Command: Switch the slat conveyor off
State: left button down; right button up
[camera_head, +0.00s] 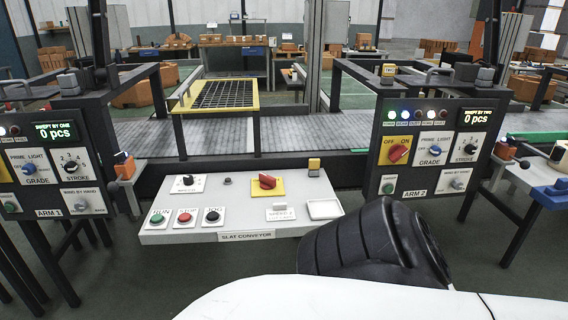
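The slat conveyor control panel (225,203) is a pale sloped box labelled SLAT CONVEYOR, in the middle of the head view. At its front left are a green RUN button (157,219), a red STOP button (184,217) and a black JOG button (212,216). Behind them is a black knob (188,181). A red rotary switch (267,181) sits on a yellow plate. The grey slat conveyor (330,134) runs behind the panel; whether it moves cannot be told. Neither gripper is in view.
A black padded part of mine covers the space right of the panel's front edge. The ARM 1 panel (62,135) stands left. The ARM 2 panel (384,164) stands right, with its own red switch (397,153). A yellow-framed grate (224,95) stands over the conveyor.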

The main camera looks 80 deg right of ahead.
aim_at(267, 182)
jog(key=z, duration=1.05)
jog(key=i, duration=0.9)
jog(key=z, duration=0.9)
